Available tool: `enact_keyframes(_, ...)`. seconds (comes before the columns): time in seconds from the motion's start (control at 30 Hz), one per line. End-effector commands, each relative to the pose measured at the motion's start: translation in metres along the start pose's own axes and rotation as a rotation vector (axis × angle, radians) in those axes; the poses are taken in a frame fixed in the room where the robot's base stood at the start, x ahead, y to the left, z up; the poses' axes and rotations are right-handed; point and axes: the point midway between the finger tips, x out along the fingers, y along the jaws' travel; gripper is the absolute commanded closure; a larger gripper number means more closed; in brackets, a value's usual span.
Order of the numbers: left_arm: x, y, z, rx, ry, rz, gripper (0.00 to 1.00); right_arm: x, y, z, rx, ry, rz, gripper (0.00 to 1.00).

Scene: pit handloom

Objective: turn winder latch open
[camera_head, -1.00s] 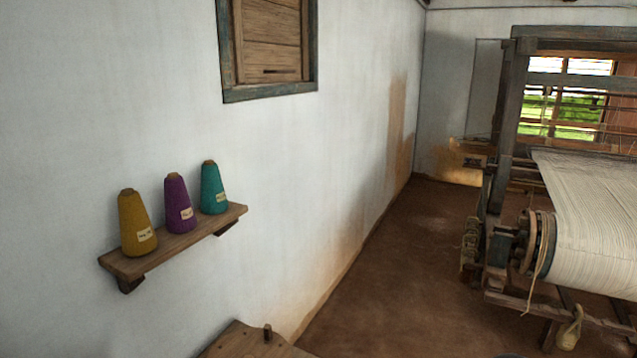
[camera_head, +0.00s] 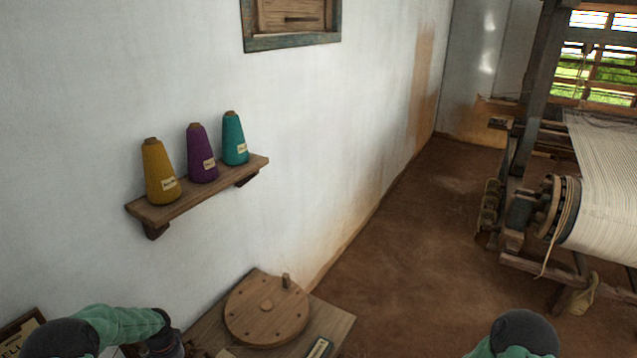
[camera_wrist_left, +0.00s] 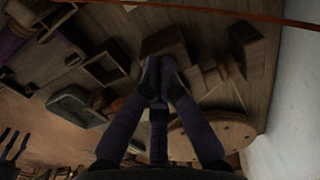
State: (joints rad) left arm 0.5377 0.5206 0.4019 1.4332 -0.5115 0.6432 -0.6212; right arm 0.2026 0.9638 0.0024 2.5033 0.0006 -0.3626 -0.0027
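A round wooden winder disc (camera_head: 266,310) with an upright peg (camera_head: 286,281) lies on a wooden bench (camera_head: 335,330) at the bottom of the head view. Its edge also shows right of my fingers in the left wrist view (camera_wrist_left: 222,133). I cannot make out the latch for certain. My left gripper (camera_wrist_left: 161,78) points over the bench, its two fingers converging so the tips meet. Wooden blocks (camera_wrist_left: 163,43) lie just beyond the tips; I see nothing clearly held. In the head view only part of my left arm shows at bottom left. My right gripper is out of view.
A wall shelf (camera_head: 195,197) holds yellow (camera_head: 158,172), purple (camera_head: 201,153) and teal (camera_head: 235,138) yarn cones. A loom (camera_head: 545,200) stands at right, with open floor (camera_head: 410,260) between. A green tray (camera_wrist_left: 75,107) and small wooden boxes (camera_wrist_left: 103,68) lie on the bench.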

Motion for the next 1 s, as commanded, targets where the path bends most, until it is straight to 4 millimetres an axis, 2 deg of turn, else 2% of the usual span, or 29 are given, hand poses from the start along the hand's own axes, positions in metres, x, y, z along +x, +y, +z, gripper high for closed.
enact_keyframes(0.03,0.0139,0.0183,0.0036,0.011,-0.019,0.035,1.00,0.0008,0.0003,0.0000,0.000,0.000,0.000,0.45)
enact_keyframes(0.1,0.0139,0.0202,0.0034,0.011,-0.019,0.035,1.00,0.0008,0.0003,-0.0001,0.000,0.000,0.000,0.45)
enact_keyframes(1.0,0.0134,0.0271,0.0072,0.010,-0.022,0.036,1.00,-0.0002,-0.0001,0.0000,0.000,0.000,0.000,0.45)
